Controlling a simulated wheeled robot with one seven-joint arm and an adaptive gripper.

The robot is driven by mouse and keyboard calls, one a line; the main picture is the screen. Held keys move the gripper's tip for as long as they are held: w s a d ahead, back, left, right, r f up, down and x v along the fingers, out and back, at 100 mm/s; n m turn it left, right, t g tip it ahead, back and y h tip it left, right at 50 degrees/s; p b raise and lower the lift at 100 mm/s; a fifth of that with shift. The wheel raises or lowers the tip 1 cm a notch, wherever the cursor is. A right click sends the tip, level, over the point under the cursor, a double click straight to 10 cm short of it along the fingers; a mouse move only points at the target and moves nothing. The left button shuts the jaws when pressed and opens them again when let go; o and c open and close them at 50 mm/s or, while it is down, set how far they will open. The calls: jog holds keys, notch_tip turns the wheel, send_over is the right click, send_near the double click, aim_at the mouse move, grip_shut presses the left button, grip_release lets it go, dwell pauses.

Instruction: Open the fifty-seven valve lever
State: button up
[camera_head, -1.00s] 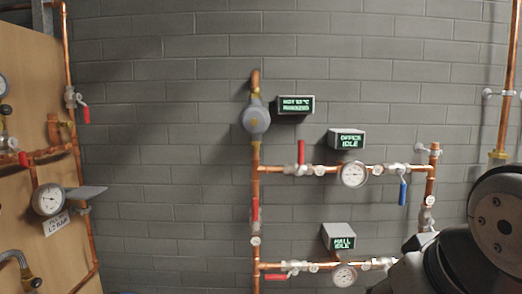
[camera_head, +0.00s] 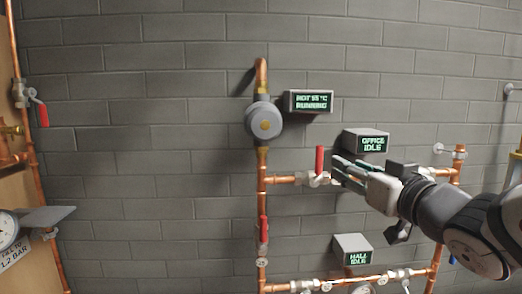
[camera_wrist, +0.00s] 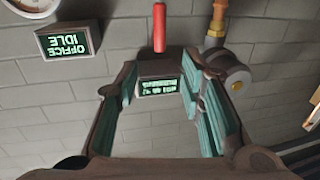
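No marking reading fifty-seven is legible. A red valve lever (camera_head: 320,160) stands upright, across the horizontal copper office pipe (camera_head: 283,180). In the wrist view the red lever (camera_wrist: 160,28) lies just beyond the fingertips, roughly centred between them and not gripped. My gripper (camera_head: 338,172) reaches in from the right, its fingertips just right of the lever; contact cannot be told. In the wrist view my gripper (camera_wrist: 162,72) has its teal-padded fingers spread and empty. Another red lever (camera_head: 264,230) lies along the vertical pipe below.
A round grey pump (camera_head: 264,122) and a display reading RUNNING (camera_head: 308,101) are above the lever. The OFFICE IDLE display (camera_head: 366,143) is close above my gripper. The HALL IDLE display (camera_head: 352,249) and a lower pipe are below.

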aim_at(321, 154)
jog(key=w+a, duration=0.1)
jog(key=w, duration=0.7)
jog(key=w+a, duration=0.1)
jog(key=w, duration=0.4)
jog(key=shift+w+a, duration=0.1)
jog(key=shift+a, duration=0.2)
grip_shut()
